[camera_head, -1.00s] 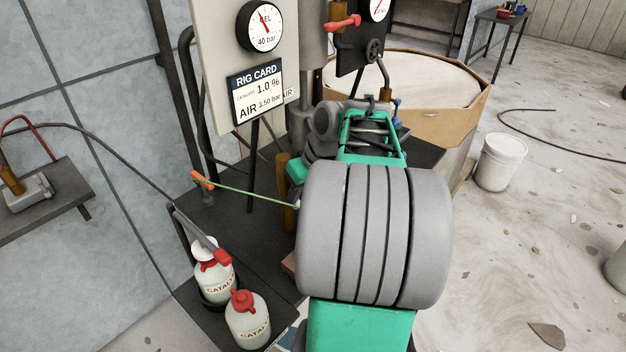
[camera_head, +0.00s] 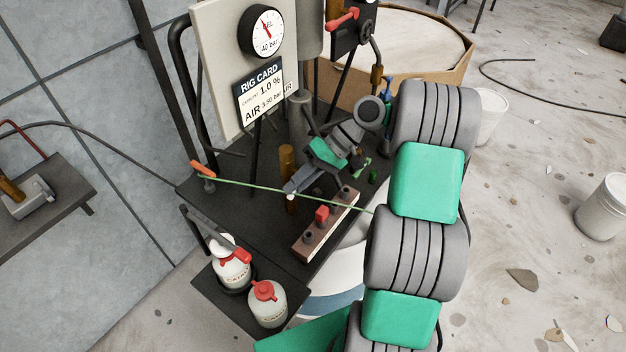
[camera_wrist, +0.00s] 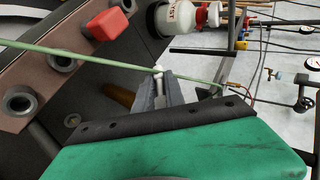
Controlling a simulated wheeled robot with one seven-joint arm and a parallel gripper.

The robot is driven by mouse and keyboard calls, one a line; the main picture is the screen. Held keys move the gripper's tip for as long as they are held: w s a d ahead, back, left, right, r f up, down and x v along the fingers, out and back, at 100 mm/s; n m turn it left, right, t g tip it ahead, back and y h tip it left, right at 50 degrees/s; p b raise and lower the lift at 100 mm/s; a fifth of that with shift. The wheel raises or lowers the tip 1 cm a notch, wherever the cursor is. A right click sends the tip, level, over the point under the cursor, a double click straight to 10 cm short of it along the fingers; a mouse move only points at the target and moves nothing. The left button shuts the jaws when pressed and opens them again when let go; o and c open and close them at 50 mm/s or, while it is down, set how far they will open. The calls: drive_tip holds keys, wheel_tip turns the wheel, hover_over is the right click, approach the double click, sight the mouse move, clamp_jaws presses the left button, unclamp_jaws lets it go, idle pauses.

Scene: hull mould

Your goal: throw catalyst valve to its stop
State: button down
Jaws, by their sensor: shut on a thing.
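My gripper (camera_head: 296,189) reaches over the dark bench, with its grey fingers closed at a small white knob beside a thin green rod (camera_head: 250,186). In the wrist view the finger tips (camera_wrist: 160,82) meet at the white knob (camera_wrist: 158,71); the exact grip is partly hidden. The green rod has an orange end (camera_head: 203,169) at left and passes right behind my arm. It also crosses the wrist view (camera_wrist: 90,53). No label marks which part is the catalyst valve. A red lever handle (camera_head: 342,19) sits on the black panel at the top, away from my gripper.
A brown board (camera_head: 318,235) with dark rings and a red block (camera_head: 322,214) lies close to my gripper. Two catalyst bottles (camera_head: 268,304) stand on a lower shelf. The rig card (camera_head: 262,92) and gauge (camera_head: 266,33) are behind. White buckets (camera_head: 605,208) stand right.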

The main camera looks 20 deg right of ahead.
drive_tip(key=shift+r, duration=0.1)
idle(0.4)
drive_tip(key=c, duration=1.4)
unclamp_jaws()
drive_tip(key=shift+d, duration=0.1)
